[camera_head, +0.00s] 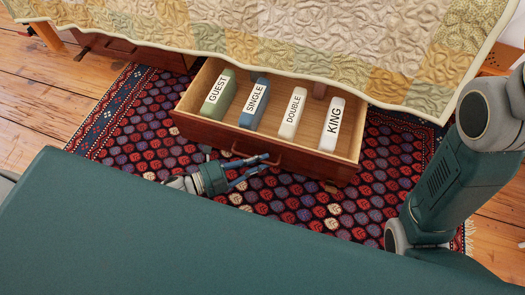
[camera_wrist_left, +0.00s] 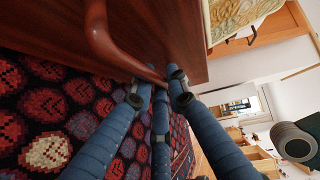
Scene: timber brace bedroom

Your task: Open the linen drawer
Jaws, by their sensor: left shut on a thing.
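The linen drawer (camera_head: 320,170) is pulled out from under the bed, with its inside showing. In it lie labelled blocks of linen: green GUEST (camera_head: 217,90), blue SINGLE (camera_head: 254,100), white DOUBLE (camera_head: 292,112) and white KING (camera_head: 332,122). My left gripper (camera_head: 262,163) is at the drawer front, shut on its curved handle (camera_head: 238,151). In the left wrist view the handle (camera_wrist_left: 102,38) runs down to the blue fingers (camera_wrist_left: 160,88), beside the red-brown drawer front (camera_wrist_left: 160,30). My right gripper is out of view.
A quilted bedspread (camera_head: 300,40) overhangs the back of the drawer. A patterned rug (camera_head: 130,120) covers the wooden floor (camera_head: 40,85) in front and beside it. Another wooden drawer front (camera_head: 130,50) is under the bed at left.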

